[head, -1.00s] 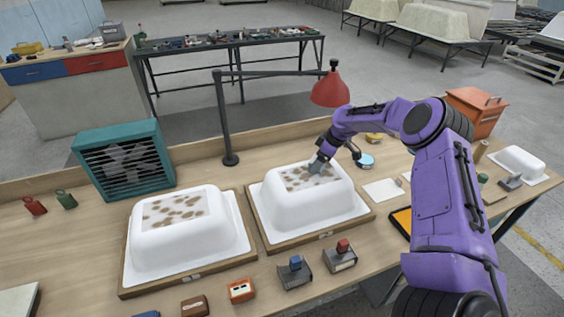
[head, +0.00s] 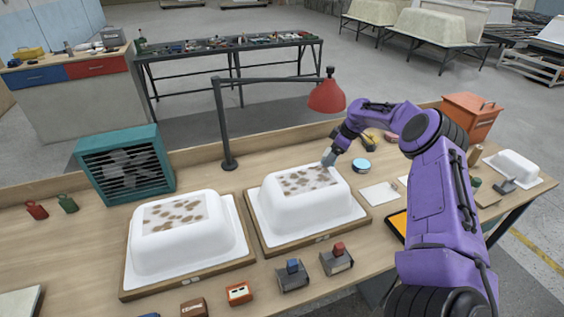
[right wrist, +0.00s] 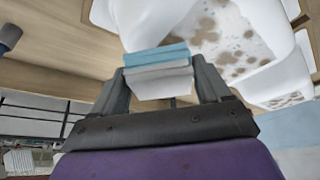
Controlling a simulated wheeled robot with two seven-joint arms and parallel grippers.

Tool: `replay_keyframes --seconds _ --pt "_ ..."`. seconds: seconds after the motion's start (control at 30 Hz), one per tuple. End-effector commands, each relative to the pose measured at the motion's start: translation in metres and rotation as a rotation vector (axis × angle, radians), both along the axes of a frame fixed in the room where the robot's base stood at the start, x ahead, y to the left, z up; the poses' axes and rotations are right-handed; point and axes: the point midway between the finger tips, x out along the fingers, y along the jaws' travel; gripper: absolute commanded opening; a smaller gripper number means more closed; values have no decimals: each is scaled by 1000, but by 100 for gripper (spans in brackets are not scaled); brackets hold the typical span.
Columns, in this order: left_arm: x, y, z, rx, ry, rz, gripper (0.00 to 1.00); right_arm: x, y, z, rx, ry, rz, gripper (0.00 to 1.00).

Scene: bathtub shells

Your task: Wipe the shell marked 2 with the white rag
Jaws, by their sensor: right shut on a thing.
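Two white tub shells lie upside down on wooden bases, the left shell (head: 185,247) and the right shell (head: 310,206). Each has a brown-spotted patch on top. Their front tags are too small to read, so I cannot tell which is marked 2. My right gripper (head: 331,156) is at the back right corner of the right shell's top; contact cannot be told. In the right wrist view it is shut on a folded white rag with a light-blue band (right wrist: 158,70). A spotted shell (right wrist: 215,35) shows beyond it. My left gripper is not in view.
A red lamp (head: 327,96) on a dark post hangs behind the right shell. A teal fan box (head: 125,165) stands at the back left. A round blue-topped tin (head: 361,166) and white sheet (head: 380,192) lie right of the shells. Small blocks (head: 292,275) line the front.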

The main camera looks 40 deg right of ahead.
Motion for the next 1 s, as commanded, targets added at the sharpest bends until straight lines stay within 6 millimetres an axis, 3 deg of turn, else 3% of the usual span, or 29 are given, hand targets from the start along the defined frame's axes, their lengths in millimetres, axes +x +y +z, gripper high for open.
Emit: replay_keyframes --seconds 0.2,0.43,1.0 --pt "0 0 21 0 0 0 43 1 1 25 0 -1 2 52" --pt "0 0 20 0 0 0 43 5 4 39 0 -2 8 52" --pt "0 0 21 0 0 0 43 6 6 44 0 -1 9 52"
